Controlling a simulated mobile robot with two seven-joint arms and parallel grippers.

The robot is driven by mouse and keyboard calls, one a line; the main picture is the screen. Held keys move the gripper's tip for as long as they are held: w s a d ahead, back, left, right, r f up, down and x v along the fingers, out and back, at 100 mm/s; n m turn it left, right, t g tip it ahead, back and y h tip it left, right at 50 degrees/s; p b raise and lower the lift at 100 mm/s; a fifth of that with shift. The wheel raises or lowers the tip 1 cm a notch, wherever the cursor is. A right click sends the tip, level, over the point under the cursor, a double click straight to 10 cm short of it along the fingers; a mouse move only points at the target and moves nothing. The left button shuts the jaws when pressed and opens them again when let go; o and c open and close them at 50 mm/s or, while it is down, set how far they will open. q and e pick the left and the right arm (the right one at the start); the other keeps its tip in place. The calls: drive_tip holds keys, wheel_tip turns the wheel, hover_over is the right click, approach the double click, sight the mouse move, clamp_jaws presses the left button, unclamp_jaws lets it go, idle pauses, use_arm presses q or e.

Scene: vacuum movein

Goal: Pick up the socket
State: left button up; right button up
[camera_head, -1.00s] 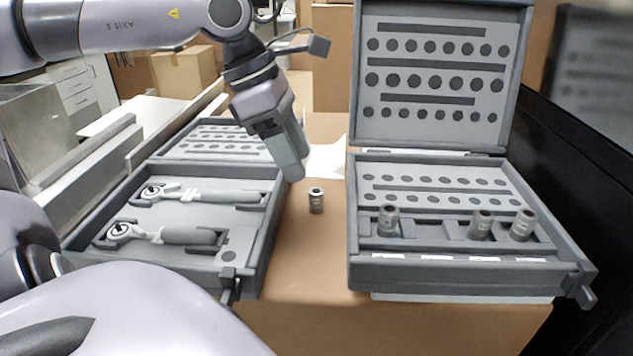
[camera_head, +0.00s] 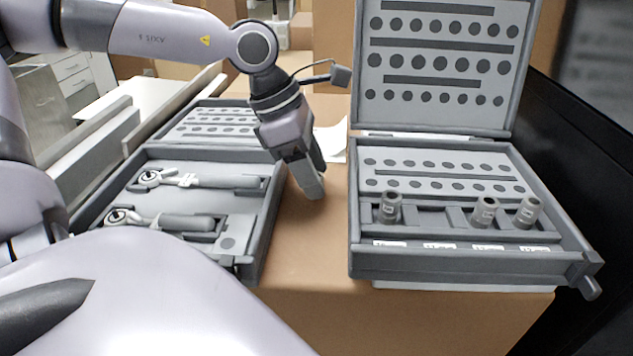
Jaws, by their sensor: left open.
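My left gripper (camera_head: 314,192) comes in from the upper left and points down at the brown surface between the two tool cases. It is open. The loose socket that stood on the brown surface in the earlier view is hidden now, behind or within the gripper's fingers; I cannot tell which. Three other metal sockets stand in the right case: one at its left (camera_head: 389,208), and two at its right, the inner one (camera_head: 485,211) and the outer one (camera_head: 527,212). My right gripper is not in view.
The right case (camera_head: 470,263) stands open with its lid upright. The left case (camera_head: 262,225) holds two ratchets, the far one (camera_head: 200,181) and the near one (camera_head: 165,221). Bare brown surface (camera_head: 305,250) lies between the cases. A dark panel (camera_head: 575,150) stands at far right.

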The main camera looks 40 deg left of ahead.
use_arm(q)
clamp_jaws()
idle(0.3)
